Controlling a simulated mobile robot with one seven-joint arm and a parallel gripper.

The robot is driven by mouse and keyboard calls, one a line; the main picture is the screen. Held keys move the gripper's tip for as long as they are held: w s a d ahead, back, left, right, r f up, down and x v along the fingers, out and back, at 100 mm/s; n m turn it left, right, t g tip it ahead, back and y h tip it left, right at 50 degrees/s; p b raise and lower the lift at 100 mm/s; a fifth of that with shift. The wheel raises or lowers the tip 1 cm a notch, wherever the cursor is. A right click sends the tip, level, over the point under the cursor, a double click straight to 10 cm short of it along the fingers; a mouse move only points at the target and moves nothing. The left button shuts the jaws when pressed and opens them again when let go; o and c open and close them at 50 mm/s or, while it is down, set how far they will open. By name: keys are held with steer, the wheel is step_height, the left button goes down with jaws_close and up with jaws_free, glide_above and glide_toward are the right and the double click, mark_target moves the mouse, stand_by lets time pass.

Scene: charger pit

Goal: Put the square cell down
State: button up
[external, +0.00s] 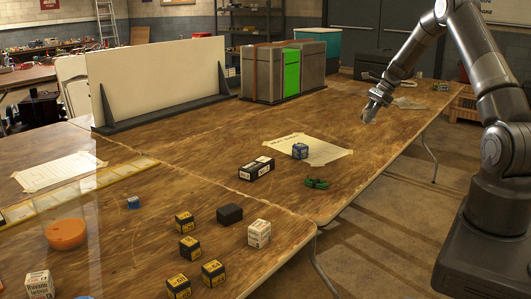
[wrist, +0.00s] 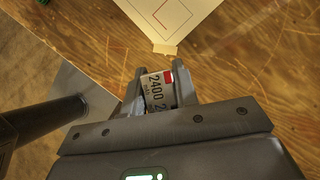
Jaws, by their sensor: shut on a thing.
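My gripper (wrist: 156,80) is shut on the square cell (wrist: 158,92), a light block marked "2400" with a red patch, in the wrist view. The fingers grip it from both sides and hide part of it. In the external view my gripper (external: 370,110) is above the right part of the wooden table; the cell is too small to make out there. In the wrist view a pale sheet (wrist: 180,20) with a red square outline lies on the table beyond the fingertips. The cell is apart from this sheet in the picture.
In the external view a blue cube (external: 300,151) sits on a paper sheet (external: 325,153). A black box (external: 256,168) and a green item (external: 317,183) are nearby. Several small boxes stand at the front. A grey-green case (external: 283,72) and a white panel (external: 160,78) stand behind.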

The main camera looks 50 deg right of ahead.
steer(key=s+d, duration=0.4)
steer(key=s, duration=0.1)
steer(key=w+a+f, duration=0.1)
steer(key=w+f, duration=0.1)
steer(key=w, duration=0.1)
steer(key=w+a+f, duration=0.2)
steer(key=w, duration=0.2)
steer(key=w+a+f, duration=0.2)
steer(key=w+f, duration=0.1)
steer(key=shift+w, duration=0.2)
steer(key=shift+f, duration=1.95)
steer(key=shift+f, duration=0.1)
steer(key=o, duration=1.1)
steer(key=shift+c, duration=0.2)
